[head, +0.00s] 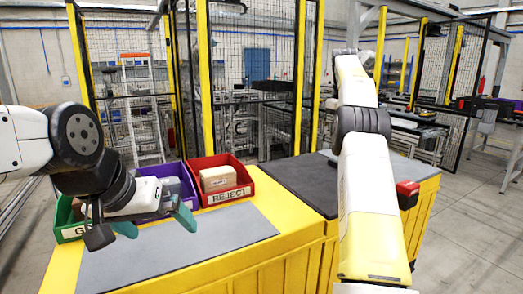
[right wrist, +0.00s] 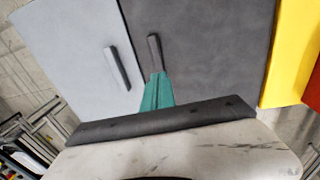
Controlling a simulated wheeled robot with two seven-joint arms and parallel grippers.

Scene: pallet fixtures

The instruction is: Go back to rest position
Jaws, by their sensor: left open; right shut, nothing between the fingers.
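My left gripper (head: 150,222) hangs over the near left of the yellow bench, in front of the bins. Its teal fingers are spread apart with nothing seen between them. My right arm reaches up the right side of the head view; its gripper cannot be made out there.
A green bin (head: 70,233), a purple bin (head: 172,167) and a red REJECT bin (head: 241,181) holding a brown carton (head: 217,178) stand on the bench. The grey mat (head: 180,255) looks clear. A dark bar (right wrist: 117,68) shows beside the right fingers. Yellow-posted mesh fencing stands behind.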

